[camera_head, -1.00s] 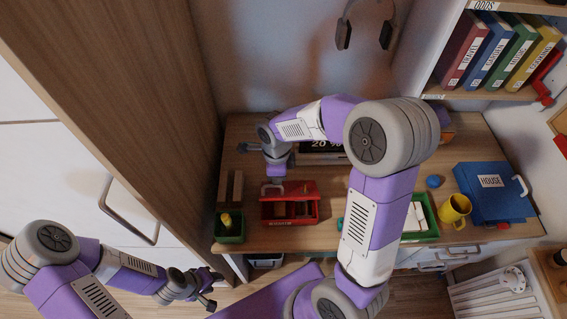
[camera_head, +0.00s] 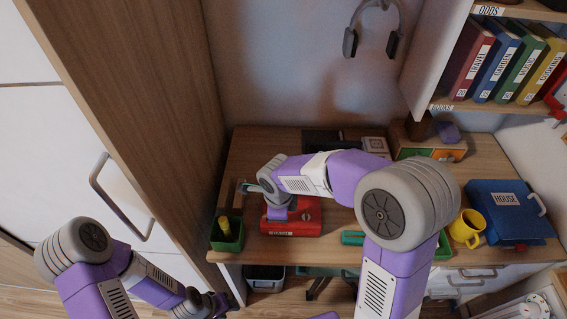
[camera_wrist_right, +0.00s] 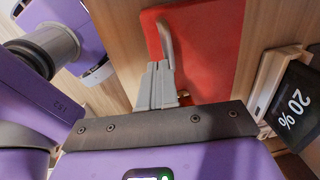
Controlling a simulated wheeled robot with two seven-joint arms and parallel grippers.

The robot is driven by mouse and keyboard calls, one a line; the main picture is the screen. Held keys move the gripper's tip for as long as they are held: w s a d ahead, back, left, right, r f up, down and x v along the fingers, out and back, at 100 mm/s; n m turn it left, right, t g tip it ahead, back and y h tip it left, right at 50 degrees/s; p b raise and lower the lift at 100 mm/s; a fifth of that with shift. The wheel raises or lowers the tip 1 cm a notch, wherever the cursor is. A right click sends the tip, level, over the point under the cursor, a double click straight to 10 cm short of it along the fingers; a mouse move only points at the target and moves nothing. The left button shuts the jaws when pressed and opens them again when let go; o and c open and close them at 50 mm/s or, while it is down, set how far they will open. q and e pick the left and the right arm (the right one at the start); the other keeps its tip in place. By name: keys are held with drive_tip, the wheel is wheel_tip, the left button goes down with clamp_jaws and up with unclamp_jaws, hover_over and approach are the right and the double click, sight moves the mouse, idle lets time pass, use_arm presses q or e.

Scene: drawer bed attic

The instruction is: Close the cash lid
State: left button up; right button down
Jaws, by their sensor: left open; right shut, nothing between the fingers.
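The red cash box (camera_head: 300,226) stands on the wooden desk with its lid down, showing a flat red top. In the right wrist view the red lid (camera_wrist_right: 215,45) fills the upper middle, with a grey handle (camera_wrist_right: 166,42) along its edge. My right gripper (camera_head: 278,214) is over the left part of the box, its tips hard to make out in the head view. In the wrist view its fingers (camera_wrist_right: 158,85) are shut and empty, close to the handle; contact is unclear. My left gripper (camera_head: 212,304) is open, low at the left, away from the box.
A green pot (camera_head: 227,235) stands left of the box. A teal item (camera_head: 352,238), a yellow mug (camera_head: 466,228) and a blue HOUSE box (camera_head: 506,212) are to the right. A dark "20 %" sign (camera_wrist_right: 296,100) is near the gripper. A tall cabinet borders the left.

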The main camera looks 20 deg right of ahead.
drive_tip(key=shift+s+f, duration=0.15)
idle(0.3)
drive_tip(key=s+a+r+p, duration=0.2)
drive_tip(key=s+r+p, duration=0.3)
drive_tip(key=r, duration=0.5)
drive_tip(key=shift+s+r, duration=0.3)
drive_tip(key=shift+s, duration=0.4)
